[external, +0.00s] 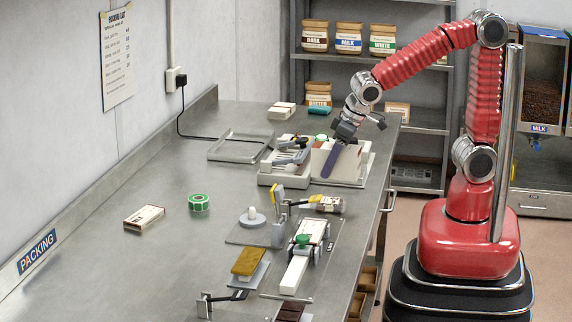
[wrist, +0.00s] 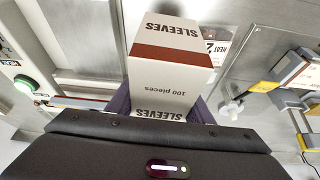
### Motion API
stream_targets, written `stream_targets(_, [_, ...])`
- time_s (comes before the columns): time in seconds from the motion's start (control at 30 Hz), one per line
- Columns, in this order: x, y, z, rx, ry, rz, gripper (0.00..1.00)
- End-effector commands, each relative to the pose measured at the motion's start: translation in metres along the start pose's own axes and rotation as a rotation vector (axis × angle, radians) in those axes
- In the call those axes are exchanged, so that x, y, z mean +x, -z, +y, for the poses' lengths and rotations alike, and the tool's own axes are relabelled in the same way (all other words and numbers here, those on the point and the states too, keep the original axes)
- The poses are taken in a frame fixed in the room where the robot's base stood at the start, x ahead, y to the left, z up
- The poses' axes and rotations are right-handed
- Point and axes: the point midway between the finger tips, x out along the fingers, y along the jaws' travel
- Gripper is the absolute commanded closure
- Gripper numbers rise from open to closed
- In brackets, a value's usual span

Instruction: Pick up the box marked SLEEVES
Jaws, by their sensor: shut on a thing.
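The box marked SLEEVES (wrist: 172,75) is white with a brown band, and its label reads "100 pieces". It fills the middle of the wrist view, with its lettering upside down there. My gripper (wrist: 162,106) has a purple finger on each side of the box and is shut on it. In the external view my gripper (external: 329,172) points down over the far right of the bench, and a pale box (external: 346,160) shows behind the purple finger. I cannot tell whether the box touches the surface below.
Nearer are a green roll (external: 199,202), a small white box (external: 145,217) and a sealing fixture (external: 302,259). The bench's left front is clear.

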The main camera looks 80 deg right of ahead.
Motion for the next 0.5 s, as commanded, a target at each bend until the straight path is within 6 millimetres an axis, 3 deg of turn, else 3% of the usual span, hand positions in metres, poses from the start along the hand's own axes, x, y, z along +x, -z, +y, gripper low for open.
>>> stream_targets(0.2, [-0.030, 0.013, 0.000, 0.000, 0.001, 0.004, 0.88])
stream_targets(0.5, [-0.037, 0.016, 0.000, -0.001, 0.000, 0.002, 0.88])
